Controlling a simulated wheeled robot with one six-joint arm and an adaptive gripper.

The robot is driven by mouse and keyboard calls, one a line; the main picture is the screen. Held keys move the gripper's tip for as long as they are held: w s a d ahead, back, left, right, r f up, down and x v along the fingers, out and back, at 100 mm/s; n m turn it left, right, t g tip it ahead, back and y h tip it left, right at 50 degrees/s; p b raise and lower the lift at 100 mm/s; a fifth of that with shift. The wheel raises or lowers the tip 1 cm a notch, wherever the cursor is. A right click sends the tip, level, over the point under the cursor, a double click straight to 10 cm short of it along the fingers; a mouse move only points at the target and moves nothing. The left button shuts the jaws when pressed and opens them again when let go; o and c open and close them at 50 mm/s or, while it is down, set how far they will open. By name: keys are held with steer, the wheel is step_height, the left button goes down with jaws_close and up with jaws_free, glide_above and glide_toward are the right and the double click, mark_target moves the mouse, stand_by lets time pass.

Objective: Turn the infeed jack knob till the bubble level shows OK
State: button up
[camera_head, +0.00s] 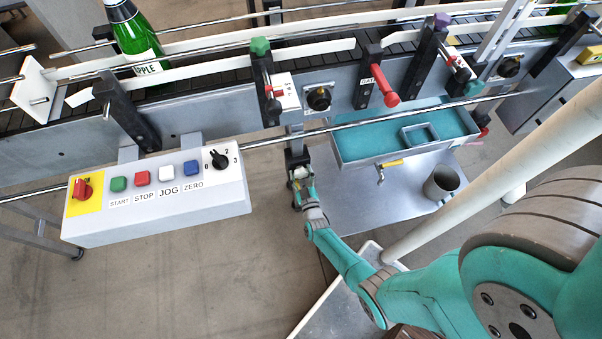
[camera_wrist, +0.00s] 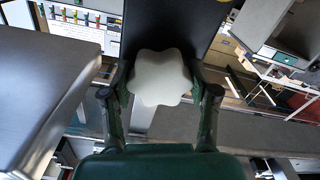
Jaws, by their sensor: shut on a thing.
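The jack knob (camera_wrist: 160,78), white with rounded lobes, fills the middle of the wrist view. My gripper (camera_wrist: 159,92) has one finger on each side of it and is shut on it. In the head view my gripper (camera_head: 298,182) is below the conveyor's front side, at the foot of a dark bracket, and mostly hides the knob there. I cannot make out a bubble level or its reading for certain; a small yellow item (camera_head: 589,54) sits on the grey box at the far right.
A control box (camera_head: 150,215) with coloured buttons is left of my gripper. A teal tray (camera_head: 360,148) and a grey mug (camera_head: 441,183) are to its right. A guide rail (camera_head: 262,142) runs just above it. A green bottle (camera_head: 134,35) stands on the conveyor.

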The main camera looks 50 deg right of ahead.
steer(key=m, duration=0.4)
steer(key=shift+m, duration=2.6)
steer(key=o, duration=1.2)
steer(key=shift+c, duration=0.2)
steer(key=v, duration=1.2)
steer(key=shift+s, duration=0.1)
